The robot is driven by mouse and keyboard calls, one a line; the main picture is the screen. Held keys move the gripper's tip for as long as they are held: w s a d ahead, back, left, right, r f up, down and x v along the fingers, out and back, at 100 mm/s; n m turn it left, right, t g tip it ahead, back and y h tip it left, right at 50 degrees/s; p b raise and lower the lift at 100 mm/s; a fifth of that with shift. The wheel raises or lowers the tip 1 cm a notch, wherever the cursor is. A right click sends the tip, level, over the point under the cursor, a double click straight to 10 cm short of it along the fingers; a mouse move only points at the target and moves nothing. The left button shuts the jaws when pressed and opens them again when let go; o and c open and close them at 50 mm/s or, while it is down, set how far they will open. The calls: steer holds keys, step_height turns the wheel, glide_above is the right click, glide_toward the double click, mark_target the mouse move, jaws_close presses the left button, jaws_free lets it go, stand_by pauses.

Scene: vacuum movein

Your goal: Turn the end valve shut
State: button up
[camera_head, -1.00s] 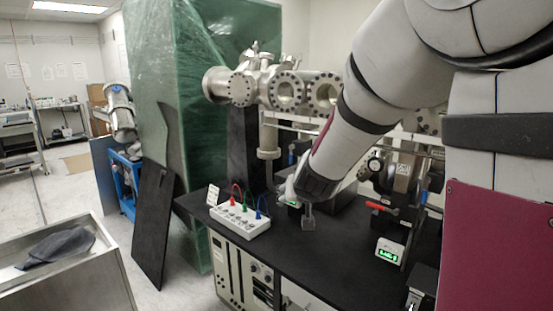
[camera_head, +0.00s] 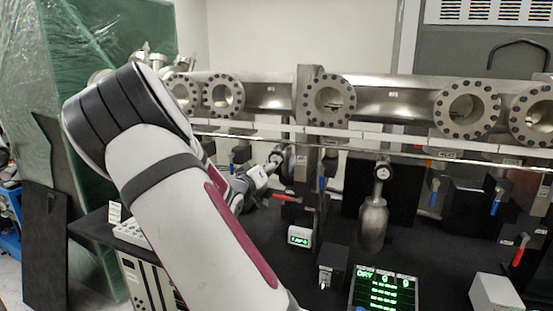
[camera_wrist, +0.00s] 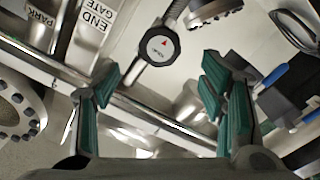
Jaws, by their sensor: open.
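A dark round knob (camera_wrist: 160,46) with a pale face and a red mark shows in the wrist view, on a metal stem. A white label (camera_wrist: 95,20) reading END GATE is beside it. I cannot tell for sure whether this knob is the end valve. My gripper (camera_wrist: 158,88) is open, with green-padded fingers spread to the left and right, and nothing is between the pads. The knob lies beyond the fingertips, roughly centred between them and apart from them. In the head view my gripper (camera_head: 268,168) reaches under the long metal pipe, and its fingertips are hard to make out.
A metal rail (camera_head: 400,147) runs below the flanged pipe (camera_head: 390,98). A red handle (camera_head: 285,198) and a blue handle (camera_head: 434,192) hang below. A small green display (camera_head: 299,237), a black box (camera_head: 333,264) and a larger screen (camera_head: 384,289) stand on the black bench.

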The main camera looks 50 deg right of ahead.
steer(key=x, duration=0.9)
steer(key=shift+p, duration=0.35)
steer(key=c, duration=1.2)
